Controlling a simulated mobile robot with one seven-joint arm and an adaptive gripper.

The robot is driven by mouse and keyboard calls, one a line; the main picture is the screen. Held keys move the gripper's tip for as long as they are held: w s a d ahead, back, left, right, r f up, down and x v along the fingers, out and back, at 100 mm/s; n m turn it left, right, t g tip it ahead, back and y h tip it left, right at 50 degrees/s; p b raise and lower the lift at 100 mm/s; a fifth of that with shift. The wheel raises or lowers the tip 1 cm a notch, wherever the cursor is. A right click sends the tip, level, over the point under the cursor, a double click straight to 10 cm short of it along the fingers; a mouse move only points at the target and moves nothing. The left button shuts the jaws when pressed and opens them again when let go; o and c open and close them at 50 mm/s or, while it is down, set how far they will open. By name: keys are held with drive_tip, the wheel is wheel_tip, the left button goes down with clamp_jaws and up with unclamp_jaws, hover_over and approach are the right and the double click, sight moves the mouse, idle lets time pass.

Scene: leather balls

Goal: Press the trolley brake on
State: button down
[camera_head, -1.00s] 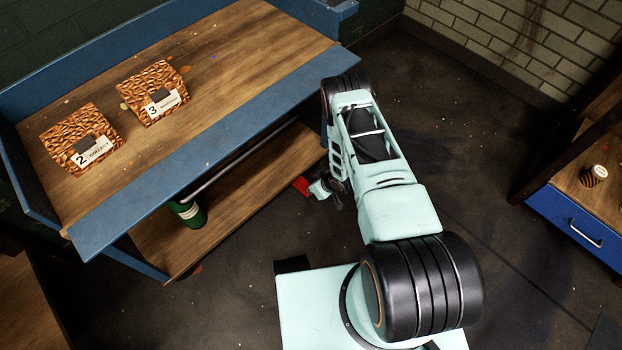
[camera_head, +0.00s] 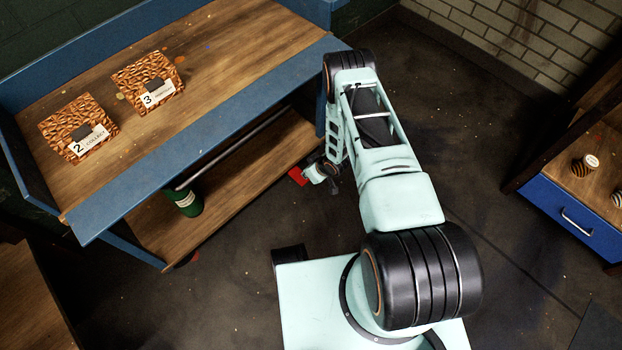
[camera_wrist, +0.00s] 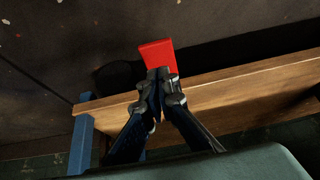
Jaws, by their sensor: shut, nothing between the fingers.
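The trolley (camera_head: 200,140) has a blue frame, a wooden top and a lower wooden shelf. Its red brake pedal (camera_head: 298,176) shows low by the right end of the lower shelf. In the wrist view the red pedal (camera_wrist: 158,55) stands just beyond the fingertips, beside the shelf edge. My gripper (camera_wrist: 160,76) is shut and empty, its tips over the pedal's near end; I cannot tell whether they touch it. In the head view my gripper (camera_head: 330,182) is small, just right of the pedal and partly hidden by my arm.
A blue-drawered bench (camera_head: 563,210) with striped balls is at the right. The floor between is clear.

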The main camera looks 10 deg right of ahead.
drive_tip(key=s+d+r+p, duration=0.2)
drive_tip(key=s+d+r, duration=0.2)
drive_tip(key=s+r, duration=0.1)
drive_tip(key=shift+s+r+p, duration=0.25)
drive_tip(key=shift+r+p, duration=0.05)
drive_tip(key=shift+r, duration=0.5)
